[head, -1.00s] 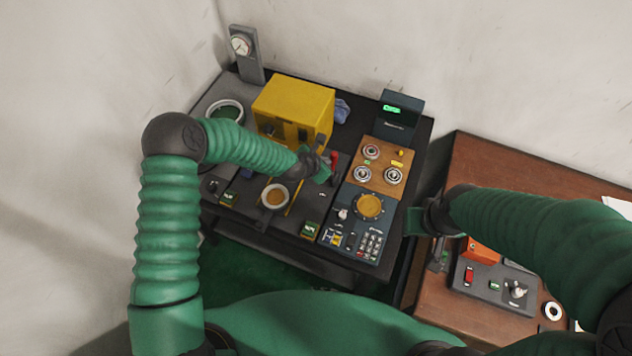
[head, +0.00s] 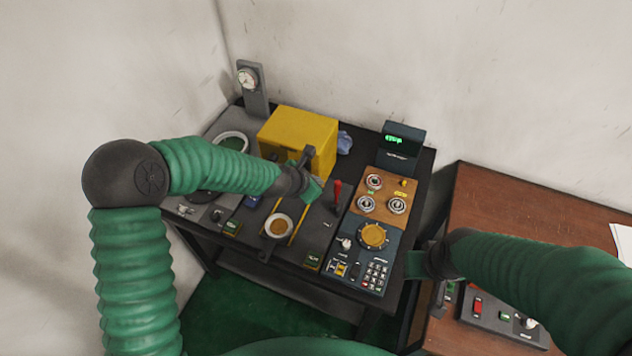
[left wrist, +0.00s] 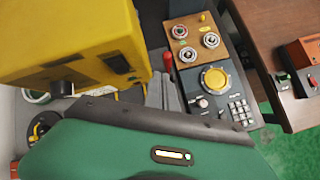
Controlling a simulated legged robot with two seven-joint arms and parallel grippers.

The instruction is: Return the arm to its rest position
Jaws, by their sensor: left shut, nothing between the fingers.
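My left arm reaches in from the left, and its gripper (head: 308,172) hovers in front of the yellow machine (head: 300,135), left of the red lever (head: 337,192). It is shut and empty. Bearing rings (head: 397,205) sit on the wooden plate (head: 385,195). Another pale ring (head: 278,226) is on the dark bench. My right gripper (head: 418,264) is between the bench and the brown table; its jaws cannot be made out.
A dark control panel with a yellow dial (head: 373,236) and keypad is at the bench's right. A screen (head: 401,143) stands behind it, and a gauge post (head: 251,88) at the back left. The brown table (head: 500,210) carries a switch box (head: 500,318).

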